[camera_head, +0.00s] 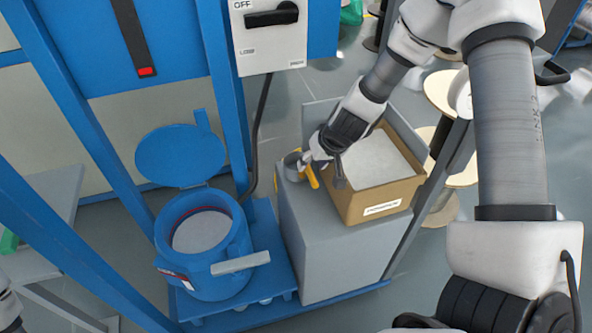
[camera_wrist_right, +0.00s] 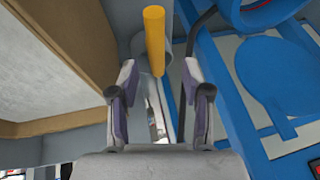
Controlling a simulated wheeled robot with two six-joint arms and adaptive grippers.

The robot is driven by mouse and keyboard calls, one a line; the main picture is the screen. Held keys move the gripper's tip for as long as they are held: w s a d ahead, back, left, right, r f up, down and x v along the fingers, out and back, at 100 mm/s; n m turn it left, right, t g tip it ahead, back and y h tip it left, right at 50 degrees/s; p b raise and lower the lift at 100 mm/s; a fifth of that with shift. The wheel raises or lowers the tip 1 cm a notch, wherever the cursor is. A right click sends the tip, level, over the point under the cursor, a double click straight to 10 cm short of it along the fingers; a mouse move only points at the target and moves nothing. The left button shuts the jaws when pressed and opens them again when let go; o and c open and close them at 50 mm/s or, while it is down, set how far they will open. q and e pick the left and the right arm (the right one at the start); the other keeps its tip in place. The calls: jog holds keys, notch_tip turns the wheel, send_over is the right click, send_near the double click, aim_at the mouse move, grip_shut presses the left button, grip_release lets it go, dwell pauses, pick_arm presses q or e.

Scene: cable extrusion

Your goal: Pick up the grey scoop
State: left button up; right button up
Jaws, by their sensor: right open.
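The grey scoop (camera_head: 292,163) with a yellow handle sits on the left edge of a grey cabinet top, beside a cardboard box. My right gripper (camera_head: 318,160) is close above it and partly covers it in the head view. In the right wrist view, the yellow handle (camera_wrist_right: 154,40) lies ahead of my open right gripper (camera_wrist_right: 160,90), roughly in line with the gap between the fingers. The grey scoop body is partly hidden behind the handle. A small part of my left arm shows at the lower left edge of the head view, but its gripper does not.
The cardboard box (camera_head: 346,201) of pale material stands on the grey cabinet (camera_head: 335,262), right of the scoop. A blue hopper (camera_head: 216,285) with a raised lid (camera_head: 180,156) stands to the left, by blue frame posts. A black cable hangs between them.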

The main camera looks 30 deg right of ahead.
aim_at(309, 168)
jog(key=b+x, duration=0.1)
jog(key=x, duration=0.1)
jog(key=b+x, duration=0.3)
jog(key=shift+d+f, duration=0.3)
jog(key=shift+f, duration=0.1)
jog(key=shift+w+a, duration=0.1)
jog(key=shift+w, duration=0.05)
jog(key=shift+s+a+r, duration=0.1)
jog(key=shift+s+r, duration=0.1)
jog(key=shift+r, duration=0.15)
jog(key=shift+c, duration=0.4)
grip_shut()
jog(key=shift+p, duration=0.3)
